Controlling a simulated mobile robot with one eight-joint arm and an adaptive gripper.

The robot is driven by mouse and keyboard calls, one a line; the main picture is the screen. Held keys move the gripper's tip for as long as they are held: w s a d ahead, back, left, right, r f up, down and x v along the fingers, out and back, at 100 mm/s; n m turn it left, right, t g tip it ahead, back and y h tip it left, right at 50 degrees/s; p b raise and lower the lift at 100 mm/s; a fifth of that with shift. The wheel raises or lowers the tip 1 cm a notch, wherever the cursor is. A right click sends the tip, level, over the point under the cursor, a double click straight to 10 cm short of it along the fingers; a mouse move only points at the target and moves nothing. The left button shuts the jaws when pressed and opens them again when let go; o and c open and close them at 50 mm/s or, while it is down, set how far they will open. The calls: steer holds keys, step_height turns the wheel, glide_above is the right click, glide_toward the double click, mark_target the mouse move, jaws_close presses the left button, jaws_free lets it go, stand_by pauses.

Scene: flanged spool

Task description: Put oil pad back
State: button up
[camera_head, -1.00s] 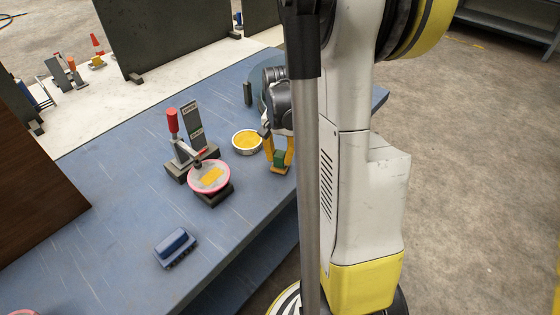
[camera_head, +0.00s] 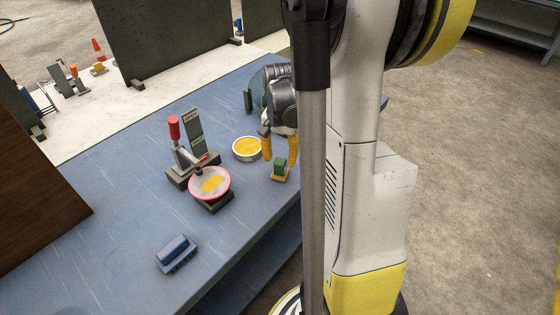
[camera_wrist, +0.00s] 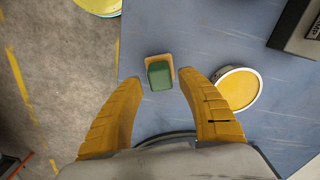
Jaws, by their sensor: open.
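A small green block on a tan base, which looks like the oil pad (camera_head: 280,168), rests on the blue table near its right edge. It also shows in the wrist view (camera_wrist: 159,75), just beyond and between the fingertips. My gripper (camera_head: 280,158) is open, with its yellow fingers spread just above and behind the pad. In the wrist view my gripper (camera_wrist: 160,82) is empty, with clear gaps to the pad on both sides. A round white-rimmed dish with a yellow inside (camera_head: 247,148) stands left of the pad; it also shows in the wrist view (camera_wrist: 238,90).
A toggle clamp with a red handle (camera_head: 174,128) and a pink-rimmed disc (camera_head: 210,183) stand left of the dish. A blue brush-like block (camera_head: 176,252) lies at the front of the blue table (camera_head: 110,210). The table between them is clear.

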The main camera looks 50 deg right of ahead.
mark_target(280, 161)
step_height(280, 161, up, 9)
steer(key=p, duration=0.3)
steer(key=s+a+r+n+t, duration=0.1)
steer(key=a+n, duration=0.3)
steer(key=a, duration=0.4)
steer(key=s+a+r+n+t, duration=0.2)
steer(key=a+r+n+t, duration=0.1)
steer(key=a, duration=0.6)
steer(key=s+a+r+n+t, duration=0.2)
steer(key=a+n, duration=0.3)
steer(key=a, duration=0.3)
steer(key=shift+s+a+r+n+t, duration=0.3)
steer(key=shift+r+t, duration=0.3)
steer(key=shift+r, duration=0.15)
